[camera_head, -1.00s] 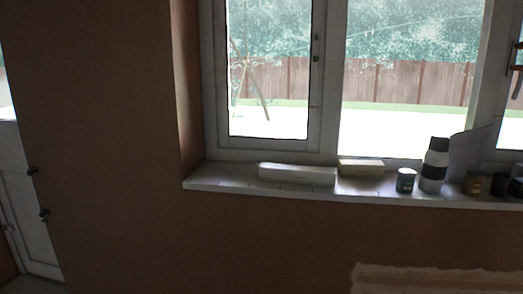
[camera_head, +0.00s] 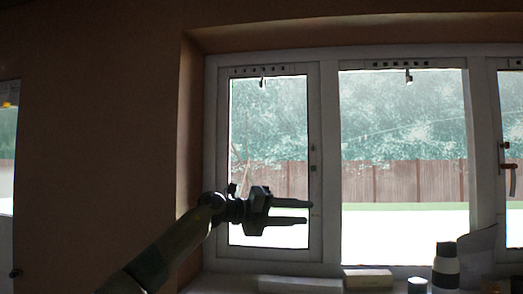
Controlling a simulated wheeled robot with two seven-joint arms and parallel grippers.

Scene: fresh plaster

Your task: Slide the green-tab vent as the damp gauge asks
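A slotted vent strip (camera_head: 258,70) runs along the top of the left window, with a small dark tab (camera_head: 262,82) hanging below it. A second vent strip (camera_head: 398,63) with a tab (camera_head: 408,76) tops the middle window. The tabs look dark against the light, so I cannot tell which is green. My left gripper (camera_head: 307,212) is in front of the left window, well below its vent. Its two fingers point right, apart, with nothing between them. My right gripper is not in view. I cannot make out a damp gauge.
The sill below holds a long white block (camera_head: 300,285), a pale block (camera_head: 368,280), a small tin (camera_head: 417,286) and a bottle (camera_head: 446,268). A window handle (camera_head: 511,180) projects at the right. The space before the upper panes is clear.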

